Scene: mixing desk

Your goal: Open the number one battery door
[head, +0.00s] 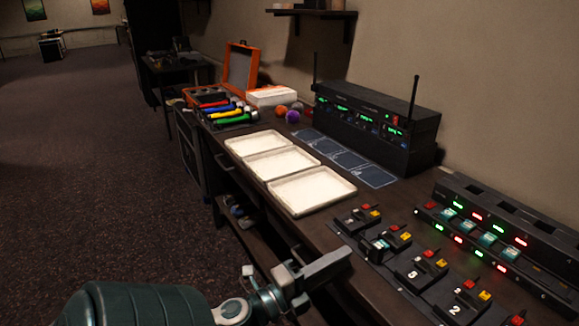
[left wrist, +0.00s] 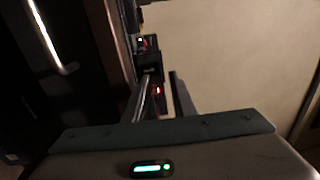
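A row of black battery packs with red and yellow parts stands along the front of the desk. One pack (head: 462,303) bears a 2. At the bottom edge is the red top of another pack (head: 517,320), cut off by the frame, its number hidden. I cannot make out a number one or its door. My left gripper (head: 335,262) is over the desk's front edge, left of the packs and apart from them. In the left wrist view its two fingers (left wrist: 162,95) stand apart with nothing between them. My right gripper is out of view.
A charger rack (head: 480,222) with green and red lights stands behind the packs. White trays (head: 310,205), a receiver with antennas (head: 375,125), coloured handheld microphones (head: 222,110) and an orange case (head: 240,60) are farther along the desk. The floor on the left is open.

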